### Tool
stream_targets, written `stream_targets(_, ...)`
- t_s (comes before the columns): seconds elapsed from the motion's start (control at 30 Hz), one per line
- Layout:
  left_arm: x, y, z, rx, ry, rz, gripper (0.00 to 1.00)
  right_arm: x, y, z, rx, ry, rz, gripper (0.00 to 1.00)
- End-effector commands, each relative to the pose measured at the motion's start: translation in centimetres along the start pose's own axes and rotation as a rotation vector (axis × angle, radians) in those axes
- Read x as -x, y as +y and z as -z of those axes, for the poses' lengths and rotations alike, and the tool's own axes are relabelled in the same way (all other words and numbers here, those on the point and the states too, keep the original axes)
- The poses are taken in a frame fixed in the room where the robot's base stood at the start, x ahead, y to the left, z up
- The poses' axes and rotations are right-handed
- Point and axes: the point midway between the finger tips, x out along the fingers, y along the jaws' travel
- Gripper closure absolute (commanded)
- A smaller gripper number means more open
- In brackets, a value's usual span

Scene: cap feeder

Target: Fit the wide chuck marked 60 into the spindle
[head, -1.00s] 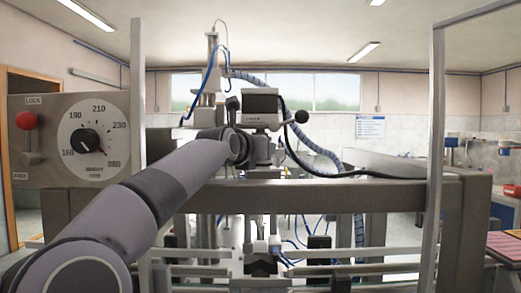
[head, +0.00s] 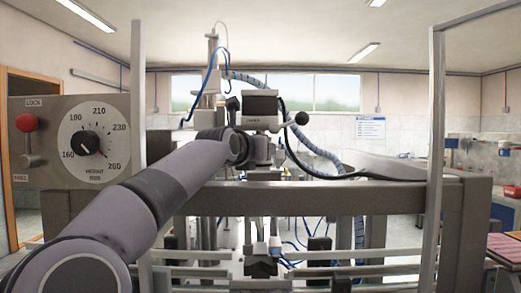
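My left arm (head: 150,192) comes in from the lower left and reaches to the middle of the machine, where its wrist end (head: 240,147) is near a dark-faced machine head (head: 260,104). I cannot make out its fingers; they are hidden or not distinguishable from the machine parts. My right gripper is not in view. No chuck marked 60 can be made out. I cannot identify the spindle for certain; vertical parts and a dark block (head: 262,267) show below the cross beam.
A thick cross beam (head: 385,196) and upright posts (head: 437,110) frame the machine. Hoses hang behind the beam.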

Motion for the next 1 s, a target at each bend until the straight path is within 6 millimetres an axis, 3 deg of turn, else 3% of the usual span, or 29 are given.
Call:
stream_targets(0.9,0.04,0.03,-0.40,0.000,-0.002,0.000,0.96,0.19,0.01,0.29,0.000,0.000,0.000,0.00)
stream_targets(0.93,0.04,0.04,-0.39,0.000,-0.001,0.000,0.58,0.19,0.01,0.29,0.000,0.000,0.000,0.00)
stream_targets(1.0,0.04,0.03,-0.37,0.000,-0.001,0.000,0.35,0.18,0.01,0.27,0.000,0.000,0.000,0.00)
